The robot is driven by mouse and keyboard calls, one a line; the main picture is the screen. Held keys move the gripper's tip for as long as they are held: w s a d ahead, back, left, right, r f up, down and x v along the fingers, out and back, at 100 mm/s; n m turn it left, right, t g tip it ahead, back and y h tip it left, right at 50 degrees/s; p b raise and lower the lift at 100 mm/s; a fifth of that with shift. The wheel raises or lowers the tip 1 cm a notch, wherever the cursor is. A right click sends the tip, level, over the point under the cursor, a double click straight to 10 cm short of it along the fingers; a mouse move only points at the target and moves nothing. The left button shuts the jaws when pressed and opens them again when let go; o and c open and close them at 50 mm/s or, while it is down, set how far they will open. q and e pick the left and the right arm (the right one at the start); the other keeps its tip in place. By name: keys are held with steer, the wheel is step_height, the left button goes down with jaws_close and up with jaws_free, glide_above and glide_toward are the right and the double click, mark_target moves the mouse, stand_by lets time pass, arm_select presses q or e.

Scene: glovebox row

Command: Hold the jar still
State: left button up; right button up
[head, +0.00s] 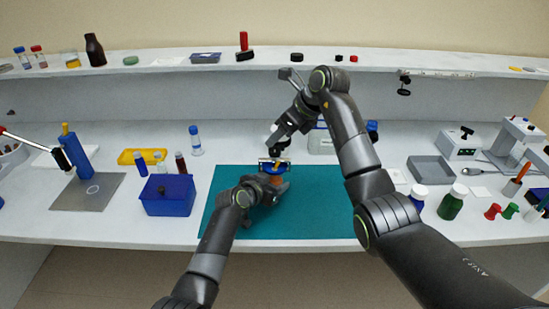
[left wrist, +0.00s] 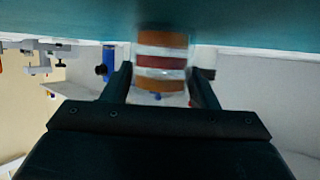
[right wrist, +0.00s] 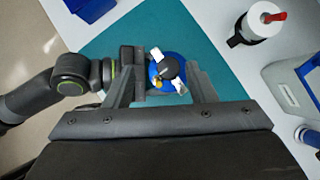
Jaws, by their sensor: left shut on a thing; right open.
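The jar (left wrist: 162,62) has orange, white and dark red bands in the left wrist view. It stands between the fingers of my left gripper (left wrist: 162,84), which is shut on it. In the head view the jar (head: 276,179) is over the teal mat (head: 330,215), partly hidden by both grippers. My right gripper (head: 275,158) is above the jar. In the right wrist view the right gripper (right wrist: 168,88) is open, its fingers on either side of the jar's blue top (right wrist: 172,62). A dark round piece with white and yellow bits shows over the blue top.
A blue box (head: 168,198) stands left of the mat, with small vials and a yellow tray (head: 140,156) behind it. A shelf (head: 340,62) runs along the back.

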mark_target(279, 155)
steer(key=f+t+y, duration=0.1)
steer(key=s+f+t+y, duration=0.1)
steer(key=y, duration=0.1)
steer(key=s+f+n+t+y, duration=0.1)
steer(key=f+y, duration=0.1)
steer(key=shift+a, duration=0.15)
steer(key=s+d+f+m+t+y, duration=0.2)
steer(key=s+d+f+m+t, duration=0.15)
steer(key=d+t, duration=0.3)
steer(key=x, duration=1)
steer(key=shift+w+a+f, duration=0.15)
steer(key=shift+w+a, duration=0.1)
steer(key=shift+c, duration=0.2)
steer(key=shift+m+h, duration=0.25)
steer(key=shift+h, duration=0.05)
steer(key=c, duration=0.9)
